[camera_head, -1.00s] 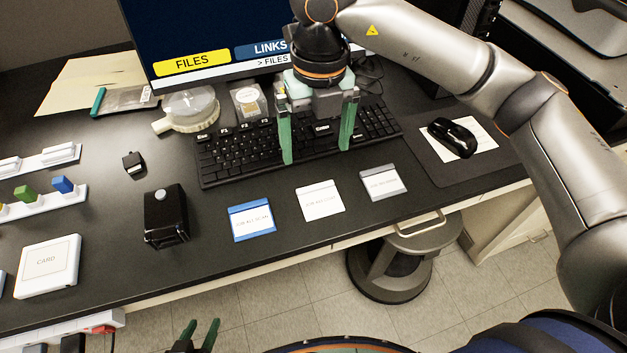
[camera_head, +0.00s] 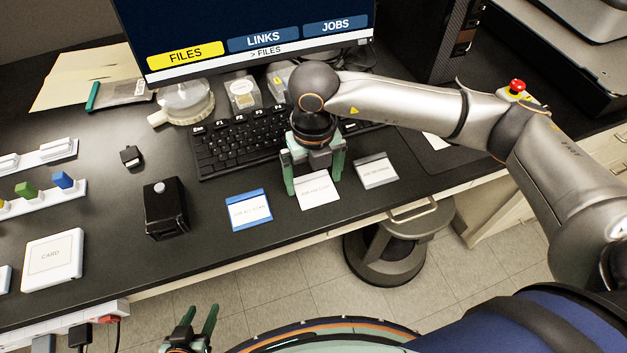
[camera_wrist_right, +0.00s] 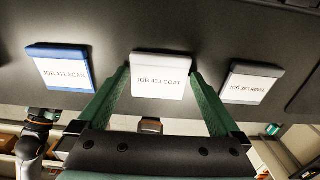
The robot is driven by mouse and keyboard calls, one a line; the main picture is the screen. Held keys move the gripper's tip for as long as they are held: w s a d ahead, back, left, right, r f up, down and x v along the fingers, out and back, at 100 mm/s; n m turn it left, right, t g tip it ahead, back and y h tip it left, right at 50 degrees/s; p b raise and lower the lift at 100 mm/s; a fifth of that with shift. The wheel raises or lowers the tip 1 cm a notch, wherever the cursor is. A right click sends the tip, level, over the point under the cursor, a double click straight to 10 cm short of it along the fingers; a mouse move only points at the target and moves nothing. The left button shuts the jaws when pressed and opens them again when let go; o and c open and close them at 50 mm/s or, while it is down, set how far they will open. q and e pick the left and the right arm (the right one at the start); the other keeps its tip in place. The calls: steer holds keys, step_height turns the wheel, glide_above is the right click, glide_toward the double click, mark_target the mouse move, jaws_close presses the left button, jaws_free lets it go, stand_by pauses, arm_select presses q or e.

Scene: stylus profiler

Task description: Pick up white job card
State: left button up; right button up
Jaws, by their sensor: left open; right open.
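The white job card (camera_head: 317,191) lies flat near the front edge of the desk, between a blue-topped job card (camera_head: 249,211) and a grey-topped job card (camera_head: 376,171). In the right wrist view the white card (camera_wrist_right: 160,78) reads "JOB 331 COAT" and appears between the green fingertips. My right gripper (camera_head: 314,180) is open at the white card, its fingers at the card's left and right sides; I cannot tell if they touch it. My left gripper (camera_head: 199,322) is open and empty, low in front of the desk.
The keyboard (camera_head: 235,145) lies behind the cards, below the monitor (camera_head: 250,40). A black box (camera_head: 165,208) with a round button stands to the left. A stool (camera_head: 385,258) is below the front edge. Bare desk lies between the black box and the keyboard.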

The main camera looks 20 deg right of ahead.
mark_target(317, 205)
steer(key=shift+f, duration=0.1)
steer(key=c, duration=1)
steer(key=shift+o, duration=0.2)
steer(key=shift+r, duration=0.35)
step_height(317, 205, up, 2)
steer(key=shift+w+r+b, duration=0.1)
steer(key=shift+b, duration=0.55)
steer(key=s+a+r+b, duration=0.1)
steer(key=s+a+r, duration=0.1)
steer(key=s+r, duration=0.8)
steer(key=s, duration=0.4)
